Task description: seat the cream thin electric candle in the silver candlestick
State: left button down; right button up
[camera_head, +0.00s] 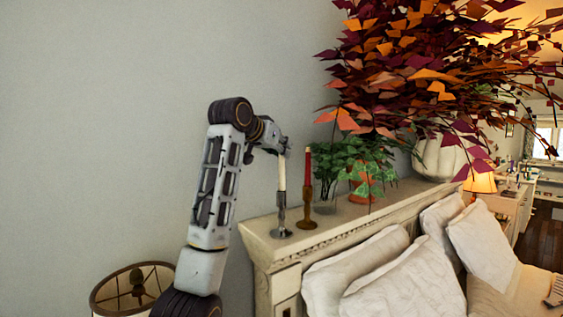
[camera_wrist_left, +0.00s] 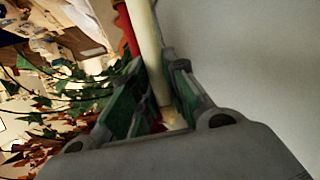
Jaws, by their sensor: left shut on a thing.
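The cream thin electric candle (camera_head: 282,172) is upright above the silver candlestick (camera_head: 281,218), which stands on the left end of the headboard ledge. The candle's lower end meets the candlestick's top in the head view; I cannot tell how deep it sits. My left gripper (camera_head: 284,147) is shut on the candle near its upper end. In the left wrist view the candle (camera_wrist_left: 147,45) runs between the two fingers of the left gripper (camera_wrist_left: 157,72). My right gripper is not in view.
A red candle (camera_head: 308,165) in a brown candlestick (camera_head: 306,212) stands close on the right. A green plant (camera_head: 335,165), an orange pot (camera_head: 360,184) and a large leafy bouquet (camera_head: 410,70) are farther right. Pillows (camera_head: 390,285) lie below the ledge (camera_head: 330,228); a lamp (camera_head: 132,288) is lower left.

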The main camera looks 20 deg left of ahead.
aim_at(280, 159)
pick_arm(q)
jog(key=shift+f+p, duration=0.3)
jog(key=shift+f, duration=1.55)
jog(key=c, duration=1.4)
grip_release()
jog(key=shift+c, duration=0.2)
